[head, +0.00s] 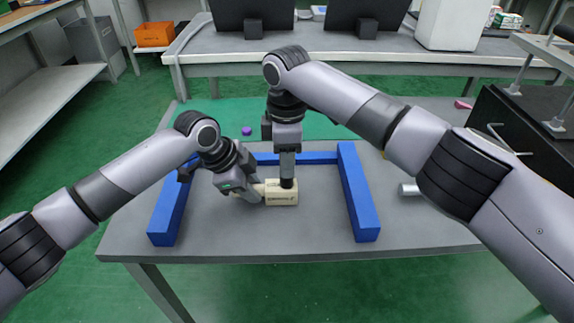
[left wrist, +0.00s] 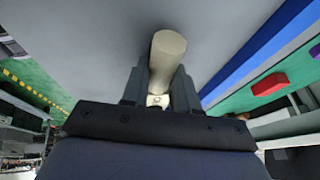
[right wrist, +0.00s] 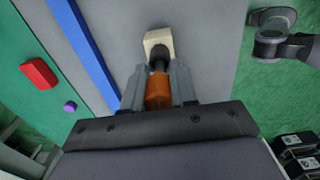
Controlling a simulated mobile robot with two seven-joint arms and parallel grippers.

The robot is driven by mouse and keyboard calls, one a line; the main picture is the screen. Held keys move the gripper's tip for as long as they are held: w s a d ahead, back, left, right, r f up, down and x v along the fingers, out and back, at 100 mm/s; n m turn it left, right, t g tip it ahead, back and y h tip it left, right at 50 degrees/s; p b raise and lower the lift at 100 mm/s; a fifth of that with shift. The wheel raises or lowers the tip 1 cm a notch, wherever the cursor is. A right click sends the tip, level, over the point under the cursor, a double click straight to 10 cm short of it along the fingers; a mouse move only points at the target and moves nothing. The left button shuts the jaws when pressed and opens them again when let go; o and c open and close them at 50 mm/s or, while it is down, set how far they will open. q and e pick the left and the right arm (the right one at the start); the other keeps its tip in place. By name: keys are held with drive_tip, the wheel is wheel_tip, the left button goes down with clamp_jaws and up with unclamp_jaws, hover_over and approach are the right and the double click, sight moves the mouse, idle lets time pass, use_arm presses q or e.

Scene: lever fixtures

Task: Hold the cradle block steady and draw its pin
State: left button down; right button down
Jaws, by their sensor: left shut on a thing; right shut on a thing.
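The cream cradle block (head: 282,197) sits on the grey table inside a blue frame; it also shows in the right wrist view (right wrist: 157,42). My left gripper (head: 256,194) comes in from its left, shut on a cream round bar (left wrist: 168,58) that appears to belong to the block. My right gripper (head: 288,176) points down from above the block, shut on the pin's orange-brown handle (right wrist: 158,92). A black part of the pin (right wrist: 160,60) meets the block's top. How deep the pin sits is hidden.
Blue bars (head: 358,195) stand left, right and behind the block. A silver cylinder (head: 409,189) lies right of the frame. A purple piece (head: 246,131) lies on the green mat behind. The table front is clear.

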drive_tip(key=shift+r, duration=1.7)
drive_tip(key=shift+r, duration=0.95)
use_arm(q)
drive_tip(key=c, duration=0.8)
unclamp_jaws()
